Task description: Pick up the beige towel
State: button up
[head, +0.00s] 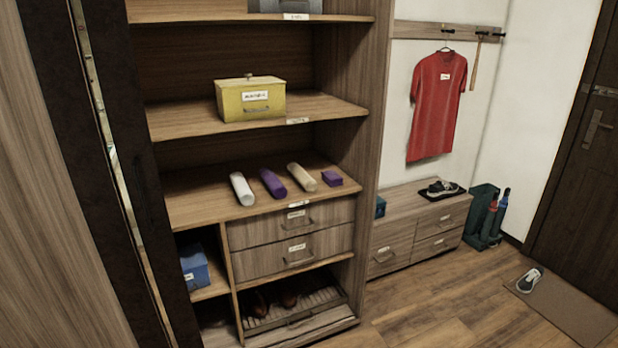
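The beige towel (301,177) is a rolled cylinder lying on the middle shelf (190,207) of an open wooden cabinet. A white roll (242,189) lies further left on the same shelf. Nothing covers the towel. My gripper is not in view.
A yellow box (250,98) stands on the shelf above. Drawers (292,222) sit below the towel shelf. A blue box (195,267) is at lower left. A low bench (398,228), a grey shoe (530,280) on a doormat and open floor (430,300) lie to the right.

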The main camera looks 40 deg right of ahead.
aim_at(306, 180)
jog(key=u, duration=0.1)
jog(key=i, duration=0.95)
jog(key=z, duration=0.05)
